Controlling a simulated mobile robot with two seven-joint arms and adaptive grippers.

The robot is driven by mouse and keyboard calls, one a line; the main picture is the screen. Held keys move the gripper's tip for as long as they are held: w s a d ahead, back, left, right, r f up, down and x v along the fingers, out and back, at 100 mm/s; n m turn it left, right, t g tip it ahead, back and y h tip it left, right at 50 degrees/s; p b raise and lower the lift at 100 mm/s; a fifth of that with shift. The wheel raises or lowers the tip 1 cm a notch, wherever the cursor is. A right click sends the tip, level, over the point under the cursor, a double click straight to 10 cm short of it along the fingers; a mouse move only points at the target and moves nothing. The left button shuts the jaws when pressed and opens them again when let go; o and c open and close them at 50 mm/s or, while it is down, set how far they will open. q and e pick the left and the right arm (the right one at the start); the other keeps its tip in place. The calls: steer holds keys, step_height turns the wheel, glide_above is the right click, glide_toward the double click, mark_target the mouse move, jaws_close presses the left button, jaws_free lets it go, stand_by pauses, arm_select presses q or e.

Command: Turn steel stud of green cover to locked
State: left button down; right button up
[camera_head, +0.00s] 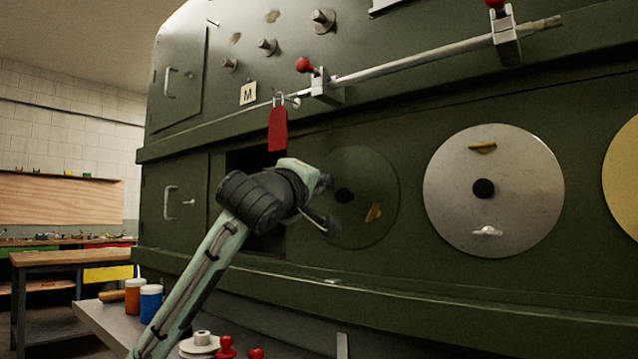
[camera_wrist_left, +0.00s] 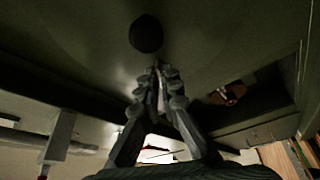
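The green cover (camera_head: 372,172) is a round disc on the dark green fuselage side, with a black centre knob (camera_head: 343,195) and a slanted brass stud (camera_head: 373,212). The knob also shows in the left wrist view (camera_wrist_left: 146,33). My left gripper (camera_head: 324,182) is at the cover's left part, beside the knob. In the left wrist view its fingers (camera_wrist_left: 160,78) come close together around a small pale piece, seemingly the steel stud. The fingers hide most of it, and I cannot read its angle. My right gripper is in neither view.
A silver cover (camera_head: 462,215) with brass and steel studs is to the right, then a yellow cover (camera_head: 622,185). A red tag (camera_head: 278,130) hangs above a dark opening (camera_head: 240,160). A rail (camera_head: 430,58) runs above. Jars (camera_head: 150,300) stand on a bench below.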

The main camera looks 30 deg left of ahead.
arm_select(q)
steer(key=shift+f+m+b, duration=0.15)
steer(key=shift+m+b, duration=0.15)
steer(key=shift+m, duration=0.2)
arm_select(e)
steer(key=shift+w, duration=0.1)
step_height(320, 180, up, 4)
steer(key=b, duration=0.1)
arm_select(q)
steer(key=shift+a+m+t+h+p, duration=0.25)
steer(key=shift+m+h+p, duration=0.3)
steer(key=shift+m+h, duration=2.4)
steer(key=shift+a+m+t+h+p, duration=0.2)
steer(key=shift+m+h+p, duration=0.45)
steer(key=shift+m, duration=4.45)
steer(key=shift+a+m+t+h+p, duration=0.35)
steer(key=shift+m+h, duration=1.65)
steer(key=shift+m, duration=2.05)
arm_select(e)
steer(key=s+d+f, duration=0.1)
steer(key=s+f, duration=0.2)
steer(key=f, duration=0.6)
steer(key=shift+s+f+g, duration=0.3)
arm_select(q)
steer(key=shift+d, duration=0.15)
steer(key=c, duration=1.7)
jaws_free()
steer(key=shift+c, duration=0.2)
